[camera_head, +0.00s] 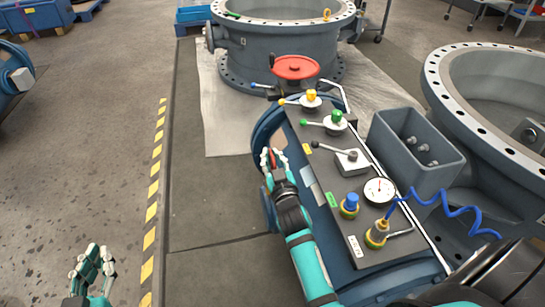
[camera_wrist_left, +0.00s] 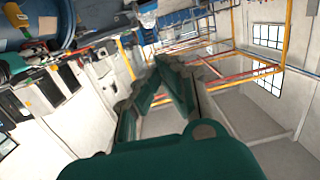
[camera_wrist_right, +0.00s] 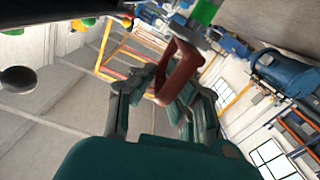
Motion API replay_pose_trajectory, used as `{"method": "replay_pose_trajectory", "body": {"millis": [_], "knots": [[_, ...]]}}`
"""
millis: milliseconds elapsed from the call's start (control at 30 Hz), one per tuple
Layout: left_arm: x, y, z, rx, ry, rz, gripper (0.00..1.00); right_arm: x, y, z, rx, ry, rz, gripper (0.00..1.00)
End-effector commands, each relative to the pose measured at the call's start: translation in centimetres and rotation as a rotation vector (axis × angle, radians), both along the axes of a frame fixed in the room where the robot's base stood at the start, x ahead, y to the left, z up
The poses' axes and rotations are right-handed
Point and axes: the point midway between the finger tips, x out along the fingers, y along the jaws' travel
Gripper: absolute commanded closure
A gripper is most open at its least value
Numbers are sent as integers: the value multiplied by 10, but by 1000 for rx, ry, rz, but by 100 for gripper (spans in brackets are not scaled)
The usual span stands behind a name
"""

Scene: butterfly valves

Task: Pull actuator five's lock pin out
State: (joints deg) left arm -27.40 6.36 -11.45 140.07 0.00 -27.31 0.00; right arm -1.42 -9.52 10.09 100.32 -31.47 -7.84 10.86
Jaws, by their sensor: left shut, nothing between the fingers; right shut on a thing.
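My right gripper (camera_head: 272,158) is at the left edge of the sloped control panel (camera_head: 318,180), beside its levers. It is shut on a red loop-shaped handle (camera_wrist_right: 180,70), which looks like the lock pin's pull. In the right wrist view the loop sits between the fingertips, its upper end near a grey part. Only a sliver of red shows in the head view. I cannot tell whether the pin is still seated, and no number is legible. My left gripper (camera_head: 92,262) is shut and empty, low at the left above the floor; its fingertips (camera_wrist_left: 160,75) meet in the left wrist view.
The panel carries a yellow-knobbed lever (camera_head: 311,96), a green-knobbed lever (camera_head: 336,118), a black-knobbed lever (camera_head: 350,160), a gauge (camera_head: 380,190) and a blue button (camera_head: 351,200). A red handwheel (camera_head: 295,67) stands behind. A grey bin (camera_head: 440,165) is at right.

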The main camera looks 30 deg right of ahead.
Motion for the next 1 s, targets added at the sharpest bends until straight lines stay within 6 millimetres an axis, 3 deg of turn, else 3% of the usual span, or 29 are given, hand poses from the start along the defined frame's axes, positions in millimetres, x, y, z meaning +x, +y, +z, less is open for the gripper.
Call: {"method": "replay_pose_trajectory", "body": {"millis": [33,400,433,600,1000], "knots": [[-1,1,-3,7,23,2,100,1,2,7,-1,-12,3,100],[-2,2,-9,13,49,3,100,2,2,9,-2,-16,4,100],[-2,2,-9,13,48,3,100,2,2,10,-2,-16,4,87],[-2,2,-8,13,48,3,100,2,2,10,-3,-18,5,65],[-2,2,-8,11,47,3,100,1,2,7,-1,-11,4,65]]}}
